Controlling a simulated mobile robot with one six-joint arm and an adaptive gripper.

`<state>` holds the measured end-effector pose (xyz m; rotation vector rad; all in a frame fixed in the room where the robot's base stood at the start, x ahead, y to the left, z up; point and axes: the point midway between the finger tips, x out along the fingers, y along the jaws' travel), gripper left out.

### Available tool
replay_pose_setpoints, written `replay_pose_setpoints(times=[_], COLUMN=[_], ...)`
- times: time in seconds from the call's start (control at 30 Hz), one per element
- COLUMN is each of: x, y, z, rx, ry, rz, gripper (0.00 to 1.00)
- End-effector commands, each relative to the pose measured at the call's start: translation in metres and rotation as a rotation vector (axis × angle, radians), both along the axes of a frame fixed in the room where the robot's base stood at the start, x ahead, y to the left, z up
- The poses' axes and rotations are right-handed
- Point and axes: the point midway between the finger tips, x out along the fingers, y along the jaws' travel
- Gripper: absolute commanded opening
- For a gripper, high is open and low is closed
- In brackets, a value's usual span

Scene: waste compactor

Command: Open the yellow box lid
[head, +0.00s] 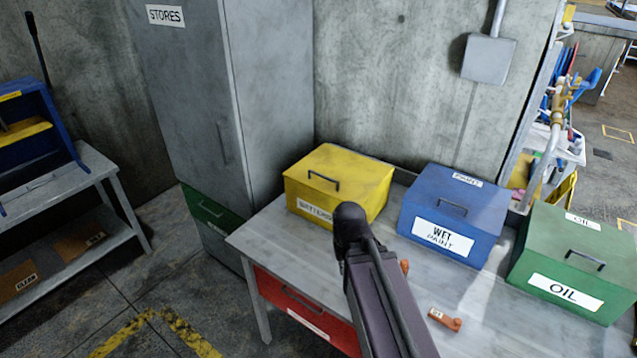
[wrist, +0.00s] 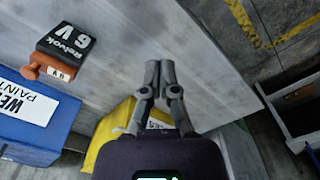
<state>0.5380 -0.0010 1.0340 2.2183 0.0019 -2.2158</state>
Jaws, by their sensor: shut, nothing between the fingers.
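The yellow box (head: 355,178), labelled BATTERIES, stands at the back left of the grey workbench in the head view. In the wrist view, part of the yellow box (wrist: 107,133) shows below and left of my gripper (wrist: 160,66). The fingers are together with nothing between them, and I see no contact with the box. The handle does not show in the wrist view. In the head view my dark arm covers the box's lower right front, and the fingers cannot be made out.
A blue WET PAINT box (head: 453,213) and a green OIL box (head: 571,262) stand to the right on the workbench (head: 290,237). A small orange item (head: 444,319) lies near the front. A grey STORES cabinet (head: 225,90) stands left, and a concrete wall is behind.

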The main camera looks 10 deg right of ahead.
Motion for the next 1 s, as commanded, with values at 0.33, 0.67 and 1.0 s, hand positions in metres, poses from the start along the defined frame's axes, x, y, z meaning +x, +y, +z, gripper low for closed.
replay_pose_setpoints(times=[0.33, 0.67, 1.0], x=[0.033, 0.105, 0.184], y=[-0.006, -0.007, 0.008], z=[-0.002, 0.004, 0.022], rx=[-0.101, -0.361, -0.677], ry=[-0.037, -0.056, 0.038], rz=[0.209, 0.717, 1.281], gripper=[0.00, 0.00, 0.00])
